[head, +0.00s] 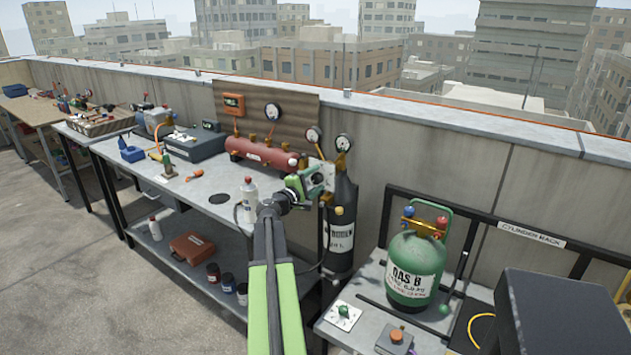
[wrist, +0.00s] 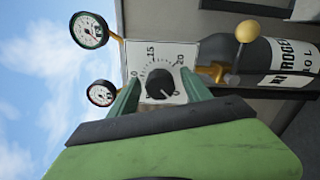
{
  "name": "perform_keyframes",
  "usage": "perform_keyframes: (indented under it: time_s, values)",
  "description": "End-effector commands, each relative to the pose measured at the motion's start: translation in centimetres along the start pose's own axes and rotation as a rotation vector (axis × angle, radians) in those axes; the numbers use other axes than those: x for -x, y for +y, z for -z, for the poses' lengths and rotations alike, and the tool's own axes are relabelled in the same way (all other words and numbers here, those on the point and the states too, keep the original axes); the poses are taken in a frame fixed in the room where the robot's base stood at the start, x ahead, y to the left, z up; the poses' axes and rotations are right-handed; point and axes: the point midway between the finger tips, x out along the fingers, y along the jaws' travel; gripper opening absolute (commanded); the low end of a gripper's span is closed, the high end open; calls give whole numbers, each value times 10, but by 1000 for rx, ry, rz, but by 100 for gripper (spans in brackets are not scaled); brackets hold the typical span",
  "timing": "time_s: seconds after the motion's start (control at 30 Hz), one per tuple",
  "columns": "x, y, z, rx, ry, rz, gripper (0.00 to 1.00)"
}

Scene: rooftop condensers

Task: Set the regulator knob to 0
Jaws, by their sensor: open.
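The regulator knob (wrist: 159,84) is dark and round, on a white dial plate (wrist: 188,52) with printed numbers; 15 and 20 are readable and others are partly covered. A small light mark shows at the knob's lower right, near a 0, but its exact setting is hard to read. My gripper (wrist: 160,80) is open. Its green fingers appear on either side of the knob in the wrist view; I cannot tell whether they touch it. In the head view my gripper (head: 312,182) is in front of the dial plate (head: 328,177), hiding the knob.
Two gauges (wrist: 90,30) (wrist: 102,93) stand beside the plate. A dark gas cylinder (head: 341,225) is close to my gripper. A workbench (head: 205,190) with a red tank (head: 262,153) lies left. A green GAS B cylinder (head: 416,262) and a separate green knob (head: 343,311) are right.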

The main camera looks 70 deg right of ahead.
Motion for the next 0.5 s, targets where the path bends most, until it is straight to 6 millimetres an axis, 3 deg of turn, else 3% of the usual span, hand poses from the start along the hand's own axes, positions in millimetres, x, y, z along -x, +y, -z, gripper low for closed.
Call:
perform_keyframes:
  time_s: [0.13, 0.23, 0.5]
  values:
    - [4, 0, 0, 0, 1, 0, 57]
    - [18, 0, -1, 0, 1, 0, 57]
    - [93, -1, -2, 0, 4, -1, 57]
